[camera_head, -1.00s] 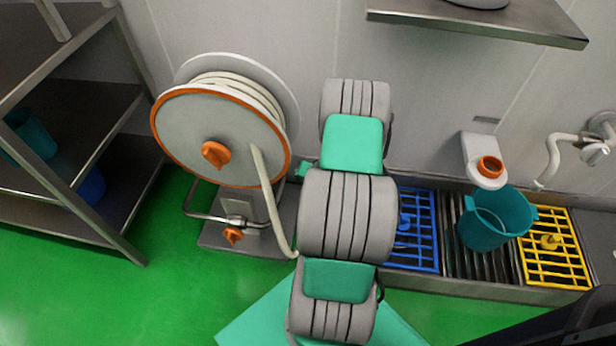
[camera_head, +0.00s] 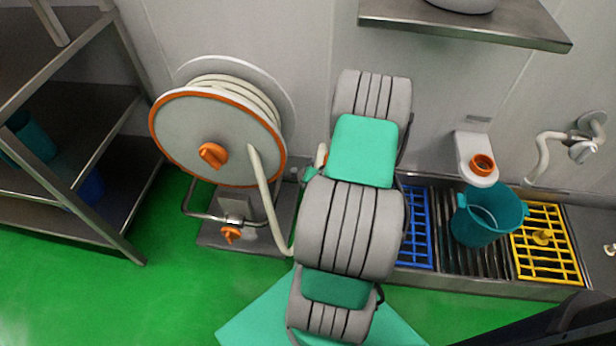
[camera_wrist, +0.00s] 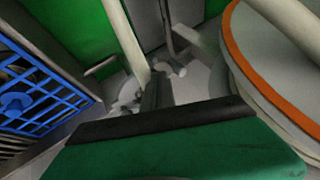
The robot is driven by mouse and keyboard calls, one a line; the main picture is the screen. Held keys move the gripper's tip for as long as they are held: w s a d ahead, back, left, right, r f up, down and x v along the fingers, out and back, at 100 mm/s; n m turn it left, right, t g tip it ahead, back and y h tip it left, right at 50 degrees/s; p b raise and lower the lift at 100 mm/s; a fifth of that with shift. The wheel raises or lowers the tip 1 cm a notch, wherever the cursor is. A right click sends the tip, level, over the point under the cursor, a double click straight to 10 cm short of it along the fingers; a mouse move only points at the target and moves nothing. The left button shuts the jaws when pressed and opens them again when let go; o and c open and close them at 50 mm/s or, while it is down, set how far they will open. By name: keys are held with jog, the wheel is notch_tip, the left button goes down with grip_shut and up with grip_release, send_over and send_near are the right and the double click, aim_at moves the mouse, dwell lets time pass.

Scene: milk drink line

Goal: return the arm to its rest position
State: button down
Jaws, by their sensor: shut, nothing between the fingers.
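My arm (camera_head: 352,225), grey with teal-green covers, rises through the middle of the head view. It leans slightly right toward the wall, in front of the drain channel's left end. My gripper (camera_wrist: 156,82) shows in the wrist view as dark fingers beyond a black-edged green housing. It is shut, with nothing held. In the head view my arm mostly hides it. The hose reel (camera_head: 215,135), grey with an orange rim, stands left of my arm; it also fills the right of the wrist view (camera_wrist: 275,75).
A blue grate (camera_head: 418,230) and a yellow grate (camera_head: 547,243) lie in the channel, with a teal bucket (camera_head: 487,217) between them. A steel shelf rack (camera_head: 95,190) stands left. A wall shelf (camera_head: 470,25) hangs at top right. Green floor (camera_head: 170,290) is clear at lower left.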

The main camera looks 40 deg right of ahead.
jog(key=w+a+r+n+g+y+p, duration=0.1)
jog(key=a+r+n+p, duration=0.2)
jog(key=a+r+p, duration=0.75)
jog(key=w+a+r+n+g+y+p, duration=0.1)
jog(key=w+a+r+n+p, duration=0.15)
jog(key=r, duration=1.55)
jog(key=s+a+r+n+p, duration=0.2)
jog(key=a+r, duration=0.3)
jog(key=r, duration=0.3)
jog(key=s+a+r+n+g+p, duration=0.1)
jog(key=s+a+r+p, duration=0.3)
jog(key=r, duration=0.4)
jog(key=s+a+r+n+g+p, duration=0.1)
jog(key=s+a+r+n+p, duration=0.2)
jog(key=a+r, duration=0.3)
jog(key=v, duration=0.2)
jog(key=shift+s+r+p, duration=0.2)
jog(key=shift+s+p, duration=0.15)
jog(key=shift+p, duration=0.05)
